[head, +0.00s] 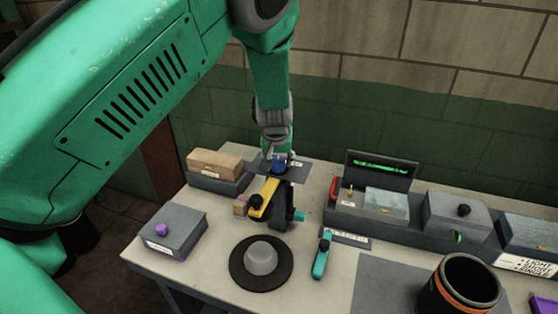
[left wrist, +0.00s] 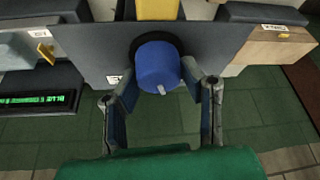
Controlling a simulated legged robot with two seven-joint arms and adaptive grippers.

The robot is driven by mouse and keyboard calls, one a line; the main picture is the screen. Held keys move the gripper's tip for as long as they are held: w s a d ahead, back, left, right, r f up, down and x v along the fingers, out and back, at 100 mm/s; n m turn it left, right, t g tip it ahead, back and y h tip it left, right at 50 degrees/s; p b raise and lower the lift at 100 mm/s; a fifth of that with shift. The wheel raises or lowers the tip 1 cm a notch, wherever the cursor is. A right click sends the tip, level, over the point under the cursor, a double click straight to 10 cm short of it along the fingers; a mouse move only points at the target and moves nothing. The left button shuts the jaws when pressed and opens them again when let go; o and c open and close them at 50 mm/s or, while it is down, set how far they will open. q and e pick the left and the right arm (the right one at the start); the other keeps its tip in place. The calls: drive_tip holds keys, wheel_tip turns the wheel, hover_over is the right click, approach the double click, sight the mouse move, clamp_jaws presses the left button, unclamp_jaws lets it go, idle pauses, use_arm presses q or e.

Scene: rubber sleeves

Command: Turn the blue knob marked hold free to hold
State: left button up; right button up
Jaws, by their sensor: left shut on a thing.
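The blue knob (head: 278,164) sits on a dark plate (head: 298,171) toward the back of the table. In the left wrist view the knob (left wrist: 157,66) is large, with a pale pointer mark at its lower edge. My left gripper (head: 277,152) comes down on the knob from above in the head view. In the left wrist view its two fingers (left wrist: 160,85) stand on either side of the knob and are shut on it. The lettering on the plate's labels is too small to read. My right gripper is not in view.
A yellow-handled device (head: 264,198) stands just in front of the knob. A cardboard-coloured box (head: 214,164) is to its left, and a dark unit with a green display (head: 381,169) to its right. A grey dome on a black disc (head: 261,260) lies nearer the front.

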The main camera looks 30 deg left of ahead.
use_arm(q)
drive_tip(key=shift+s+d+f, duration=0.2)
drive_tip(key=shift+s+f, duration=0.2)
drive_tip(key=shift+f, duration=0.05)
drive_tip(key=o, duration=1.2)
drive_tip(key=shift+c, duration=0.2)
drive_tip(key=shift+w+r, duration=0.1)
drive_tip(key=shift+r, duration=0.15)
drive_tip(key=shift+r, duration=0.2)
drive_tip(key=v, duration=1.1)
drive_tip(key=shift+r, duration=0.25)
